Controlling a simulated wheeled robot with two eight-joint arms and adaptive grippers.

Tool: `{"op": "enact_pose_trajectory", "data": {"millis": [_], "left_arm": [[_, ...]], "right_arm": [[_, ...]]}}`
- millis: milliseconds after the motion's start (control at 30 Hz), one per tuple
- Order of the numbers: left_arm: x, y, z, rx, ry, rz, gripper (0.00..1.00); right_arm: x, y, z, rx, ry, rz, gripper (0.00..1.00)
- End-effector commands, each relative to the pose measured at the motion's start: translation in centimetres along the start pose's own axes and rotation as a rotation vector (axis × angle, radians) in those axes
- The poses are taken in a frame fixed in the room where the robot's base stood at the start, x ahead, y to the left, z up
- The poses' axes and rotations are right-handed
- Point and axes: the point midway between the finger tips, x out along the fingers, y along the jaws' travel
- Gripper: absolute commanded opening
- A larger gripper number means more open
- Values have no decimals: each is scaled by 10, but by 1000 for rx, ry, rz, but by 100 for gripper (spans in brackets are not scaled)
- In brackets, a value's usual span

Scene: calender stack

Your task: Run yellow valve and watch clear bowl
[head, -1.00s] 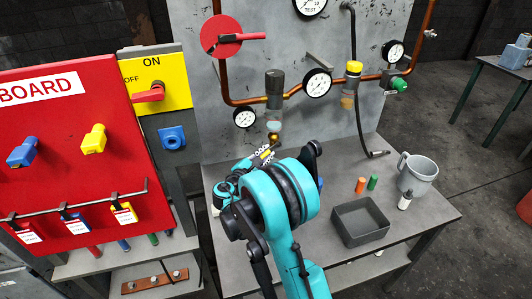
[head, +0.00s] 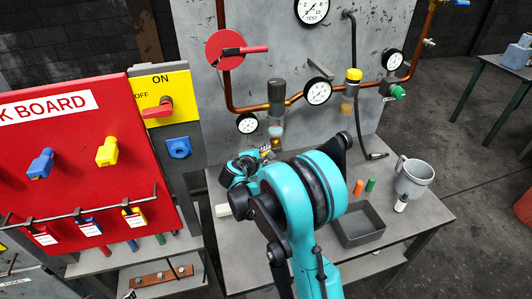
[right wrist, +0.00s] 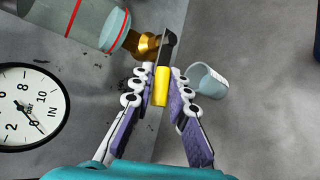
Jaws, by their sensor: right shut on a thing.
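The yellow valve handle (right wrist: 161,88) is between the fingers of my right gripper (right wrist: 160,97), which is shut on it in the right wrist view. A dark lever end and a brass fitting (right wrist: 143,45) adjoin the handle. The clear bowl (right wrist: 90,20), with red lines around it, ends at this fitting. In the head view, the clear bowl (head: 276,127) hangs under a dark cap on the copper pipe. My right gripper (head: 266,152) is just below it, small and partly hidden by my arm. The level in the bowl is unclear. My left gripper is out of view.
A grey tray (head: 347,238), a grey jug (head: 413,177) and small orange and green cylinders (head: 364,186) are on the bench. A pale cup (right wrist: 207,80) shows beyond my fingers. The red lock board (head: 70,150) stands left; gauges (head: 318,92) line the panel.

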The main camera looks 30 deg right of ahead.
Motion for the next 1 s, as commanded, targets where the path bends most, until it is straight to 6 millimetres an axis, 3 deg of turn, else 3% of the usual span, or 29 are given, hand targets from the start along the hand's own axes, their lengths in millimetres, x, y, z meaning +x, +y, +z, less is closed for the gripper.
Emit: {"op": "enact_pose_trajectory", "data": {"millis": [300,333,400,767,1000], "left_arm": [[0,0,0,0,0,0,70],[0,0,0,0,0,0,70],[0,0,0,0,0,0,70],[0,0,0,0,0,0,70],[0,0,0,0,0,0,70]], "right_arm": [[0,-2,0,4,0,-5,0],[0,-2,0,4,0,-5,24],[0,-2,0,3,0,-4,35],[-6,0,0,0,1,-1,35],[-50,0,-1,-1,3,0,35]]}}
